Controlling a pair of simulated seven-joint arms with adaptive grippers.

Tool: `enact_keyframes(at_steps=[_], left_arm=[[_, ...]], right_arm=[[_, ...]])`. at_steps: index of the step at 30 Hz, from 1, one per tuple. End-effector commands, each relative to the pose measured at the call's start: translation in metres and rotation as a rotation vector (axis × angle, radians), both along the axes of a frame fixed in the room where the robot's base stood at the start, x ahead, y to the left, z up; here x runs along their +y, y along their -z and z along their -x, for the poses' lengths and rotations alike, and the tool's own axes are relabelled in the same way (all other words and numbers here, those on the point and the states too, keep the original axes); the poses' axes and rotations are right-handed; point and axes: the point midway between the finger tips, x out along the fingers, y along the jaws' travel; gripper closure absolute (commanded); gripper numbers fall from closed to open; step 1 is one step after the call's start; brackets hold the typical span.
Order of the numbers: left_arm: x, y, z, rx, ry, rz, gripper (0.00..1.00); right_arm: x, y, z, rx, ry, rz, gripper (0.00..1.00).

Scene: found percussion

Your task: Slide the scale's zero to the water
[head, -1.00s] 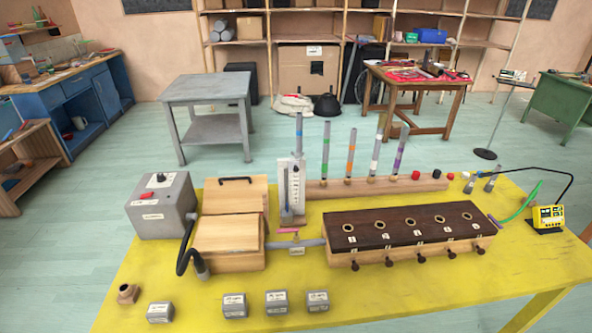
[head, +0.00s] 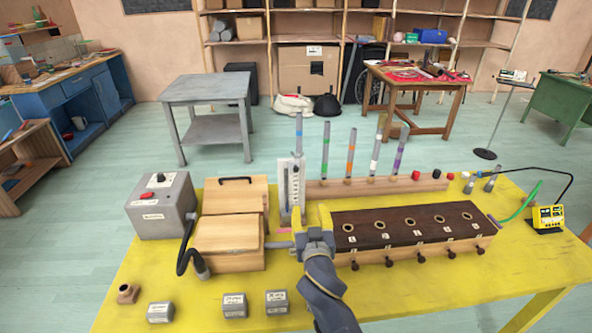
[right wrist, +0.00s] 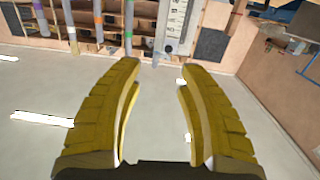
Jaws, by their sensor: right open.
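The upright white scale (head: 291,183) with dark markings stands on the yellow table, left of the striped tubes. It also shows at the top of the right wrist view (right wrist: 176,18), with a dark round spot near its lower end. My right gripper (head: 313,214) is in front and slightly right of the scale's lower part, by the left end of the dark-topped wooden box. In the right wrist view its yellow fingers (right wrist: 157,72) are apart with nothing between them. The water level cannot be made out. My left gripper is not in view.
The dark-topped box (head: 415,228) with several holes lies right of my gripper. Striped tubes (head: 349,152) stand behind it. A wooden bellows-like box (head: 228,240) and a grey switch box (head: 162,205) are left. Small labelled grey blocks (head: 235,306) lie along the front.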

Motion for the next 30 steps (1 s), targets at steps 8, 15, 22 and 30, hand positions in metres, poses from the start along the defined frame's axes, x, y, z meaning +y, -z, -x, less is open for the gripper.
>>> enact_keyframes(at_steps=[8, 15, 22, 30], left_arm=[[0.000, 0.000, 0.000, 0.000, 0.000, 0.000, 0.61], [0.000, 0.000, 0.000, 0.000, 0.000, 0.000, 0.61], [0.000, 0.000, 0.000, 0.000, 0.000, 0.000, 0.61], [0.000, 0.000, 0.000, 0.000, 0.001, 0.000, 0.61]], right_arm=[[0.021, -0.022, -0.018, -0.051, -0.034, -0.042, 0.61], [0.024, -0.022, -0.049, -0.052, -0.033, -0.039, 0.61], [0.028, -0.022, -0.091, -0.052, -0.033, -0.039, 0.61], [0.033, -0.022, -0.137, -0.051, -0.033, -0.039, 0.61]])
